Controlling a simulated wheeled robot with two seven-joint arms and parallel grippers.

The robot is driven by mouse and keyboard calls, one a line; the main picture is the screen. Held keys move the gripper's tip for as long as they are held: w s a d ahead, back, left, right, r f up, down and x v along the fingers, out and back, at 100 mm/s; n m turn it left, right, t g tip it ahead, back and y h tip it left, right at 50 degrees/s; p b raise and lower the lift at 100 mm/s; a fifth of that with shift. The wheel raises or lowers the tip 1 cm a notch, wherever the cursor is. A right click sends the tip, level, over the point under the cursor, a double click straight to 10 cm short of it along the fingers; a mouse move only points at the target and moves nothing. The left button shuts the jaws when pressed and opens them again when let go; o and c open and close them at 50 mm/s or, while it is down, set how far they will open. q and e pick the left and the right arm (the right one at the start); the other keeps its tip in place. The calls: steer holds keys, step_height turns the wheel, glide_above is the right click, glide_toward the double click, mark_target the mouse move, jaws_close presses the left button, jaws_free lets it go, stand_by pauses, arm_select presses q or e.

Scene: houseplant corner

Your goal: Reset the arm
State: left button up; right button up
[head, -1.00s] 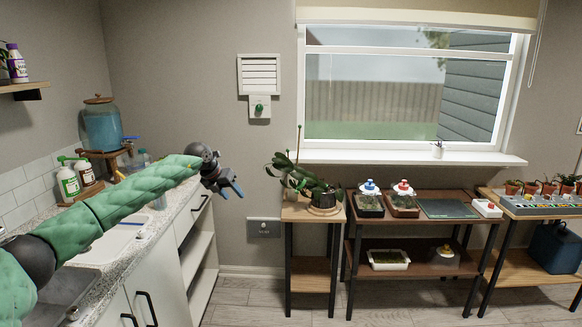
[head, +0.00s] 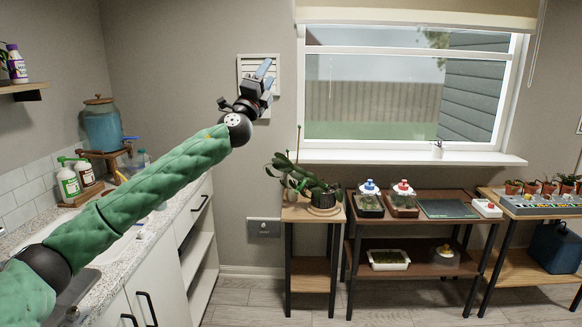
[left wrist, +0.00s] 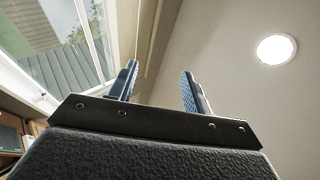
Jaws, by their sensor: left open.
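My left arm in its green padded sleeve reaches up from the lower left in the head view. My left gripper (head: 265,77) is raised in front of the white wall vent (head: 245,66), covering part of it, with its fingers pointing up. In the left wrist view the two blue fingers (left wrist: 157,86) stand apart with nothing between them. That view looks up past the window toward the ceiling and a round lamp (left wrist: 276,49). My right gripper is in neither view.
A counter with a sink (head: 117,243) and bottles (head: 68,181) is at left, below my arm. A plant stand (head: 297,212), a brown shelf table (head: 428,243) and a potting bench (head: 529,263) stand along the back wall. The air around the gripper looks clear.

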arm_select(q)
steer(key=s+a+f+n+g+y, duration=0.2)
steer(key=s+f+n+g+y, duration=0.15)
steer(key=s+f+n, duration=0.6)
steer(key=s+a+f+n+g+y, duration=0.1)
steer(key=s+f+n+g+y, duration=0.3)
steer(key=f, duration=1.1)
steer(key=s+a+f+n+g+y, duration=0.25)
steer(key=s+f+n+y, duration=0.4)
steer(key=f, duration=0.55)
steer(key=s+a+f+n+g+h+p, duration=0.1)
steer(key=s+f+g, duration=0.4)
steer(key=s+f, duration=1.4)
steer(key=s+f+n+g+h, duration=0.2)
steer(key=s+f+g, duration=0.3)
steer(key=s+f, duration=1.4)
steer(key=s+n, duration=0.1)
steer(key=s, duration=0.5)
steer(key=shift+a+f+n+g+h+p, duration=0.3)
steer(key=shift+a+p, duration=0.05)
steer(key=shift+p, duration=0.05)
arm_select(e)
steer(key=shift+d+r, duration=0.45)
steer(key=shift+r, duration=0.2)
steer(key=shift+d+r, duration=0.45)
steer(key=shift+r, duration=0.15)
arm_select(q)
steer(key=shift+s, duration=0.1)
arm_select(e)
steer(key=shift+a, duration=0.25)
